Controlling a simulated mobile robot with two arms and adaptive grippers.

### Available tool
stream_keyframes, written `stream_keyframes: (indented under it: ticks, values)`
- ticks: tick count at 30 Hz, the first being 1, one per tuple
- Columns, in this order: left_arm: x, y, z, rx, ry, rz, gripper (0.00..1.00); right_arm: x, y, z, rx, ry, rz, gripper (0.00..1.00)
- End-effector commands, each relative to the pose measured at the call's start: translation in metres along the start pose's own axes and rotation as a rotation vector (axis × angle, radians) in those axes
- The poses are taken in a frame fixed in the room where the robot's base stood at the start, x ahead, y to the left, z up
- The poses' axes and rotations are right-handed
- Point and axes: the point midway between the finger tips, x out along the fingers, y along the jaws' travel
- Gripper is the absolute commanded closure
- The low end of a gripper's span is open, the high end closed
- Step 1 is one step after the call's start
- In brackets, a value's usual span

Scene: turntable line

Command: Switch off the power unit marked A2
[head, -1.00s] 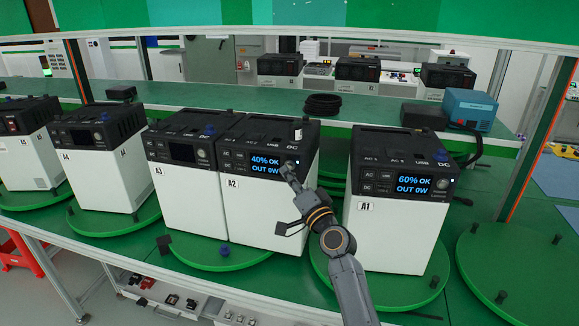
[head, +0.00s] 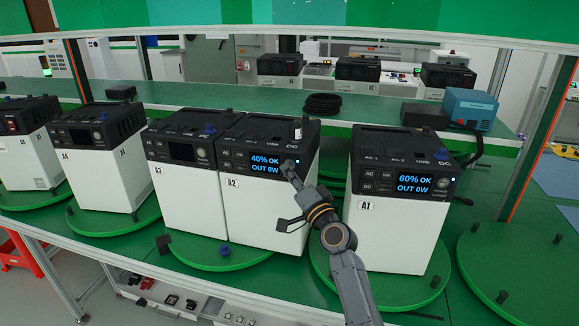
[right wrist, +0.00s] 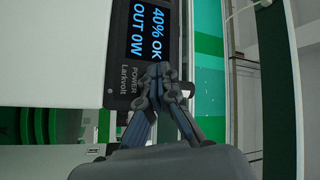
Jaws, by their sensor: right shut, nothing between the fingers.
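The power unit A2 (head: 262,210) is a white box with a black top, standing on a green turntable. Its lit display (head: 264,164) reads "40% OK OUT 0W", and it also shows in the right wrist view (right wrist: 147,38). My right gripper (head: 287,164) is shut and empty, its tips at the right end of A2's front panel, beside the display. In the right wrist view the shut fingertips (right wrist: 158,70) cover the place above the word POWER, so the button there is hidden. I cannot tell whether they touch the panel. My left gripper is not in view.
Unit A1 (head: 390,230), its display lit with "60% OK OUT 0W", stands close to the right of my right arm. Unit A3 (head: 185,205) stands against A2's left side. A black cable coil (head: 322,104) and a blue box (head: 470,109) lie behind.

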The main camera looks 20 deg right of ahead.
Motion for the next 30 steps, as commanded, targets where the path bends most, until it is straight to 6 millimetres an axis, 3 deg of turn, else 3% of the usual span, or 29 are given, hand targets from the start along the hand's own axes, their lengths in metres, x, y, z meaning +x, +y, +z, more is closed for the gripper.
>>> stream_keyframes:
  ticks: [30]
  values:
    - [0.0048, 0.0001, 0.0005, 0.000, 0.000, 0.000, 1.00, 0.0050, 0.0033, -0.0038, -0.001, 0.001, 0.000, 1.00]
